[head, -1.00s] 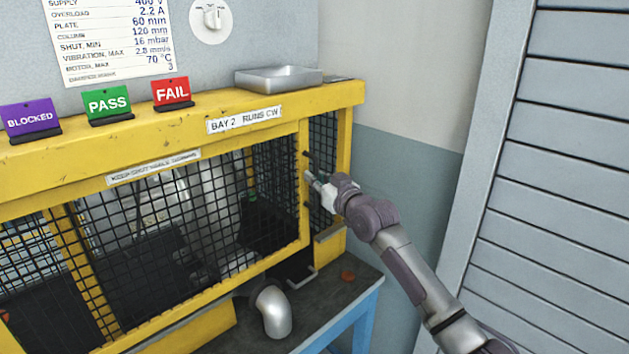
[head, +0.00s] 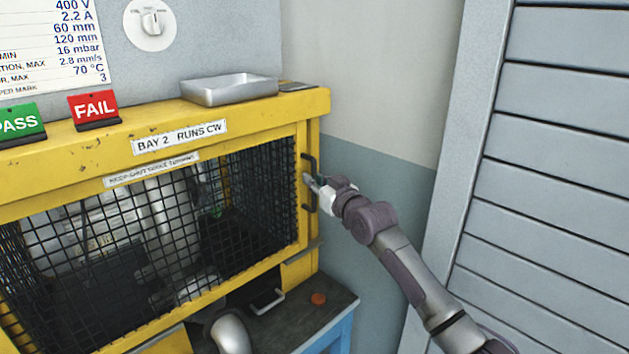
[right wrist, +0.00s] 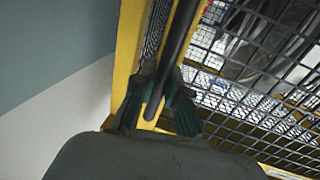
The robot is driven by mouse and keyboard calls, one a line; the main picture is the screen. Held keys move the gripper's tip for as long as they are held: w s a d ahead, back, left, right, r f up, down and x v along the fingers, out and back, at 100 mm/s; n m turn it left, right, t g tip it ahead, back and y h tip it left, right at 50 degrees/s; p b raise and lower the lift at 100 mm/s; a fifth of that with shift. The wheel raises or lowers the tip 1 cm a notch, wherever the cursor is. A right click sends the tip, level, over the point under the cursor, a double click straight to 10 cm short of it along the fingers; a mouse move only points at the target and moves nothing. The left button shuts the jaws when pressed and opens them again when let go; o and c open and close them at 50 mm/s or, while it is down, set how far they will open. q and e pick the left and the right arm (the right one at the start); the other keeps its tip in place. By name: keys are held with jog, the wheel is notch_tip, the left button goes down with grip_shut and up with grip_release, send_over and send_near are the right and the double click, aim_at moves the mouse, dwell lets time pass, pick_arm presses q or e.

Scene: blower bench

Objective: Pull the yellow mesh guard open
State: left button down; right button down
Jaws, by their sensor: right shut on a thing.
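The yellow mesh guard (head: 297,190), a yellow frame filled with black wire mesh, covers the front of the cabinet bay. Its right edge stands close beside the cabinet's right post. I cannot tell whether a small gap is left there. A dark bar handle (head: 309,163) is upright on that edge. My right gripper (head: 313,184) reaches in from the right and is shut on the handle. In the right wrist view the dark handle (right wrist: 175,50) runs between its fingers (right wrist: 160,108), with the mesh to the right. My left gripper is out of view.
A metal tray (head: 228,90) sits on the cabinet top, with a red FAIL sign (head: 95,109) and a green PASS sign (head: 18,122) to its left. A slatted grey shutter (head: 560,180) stands right.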

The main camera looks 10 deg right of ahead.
jog(key=c, duration=1.2)
grip_release()
jog(key=shift+a, duration=0.1)
jog(key=v, duration=1.2)
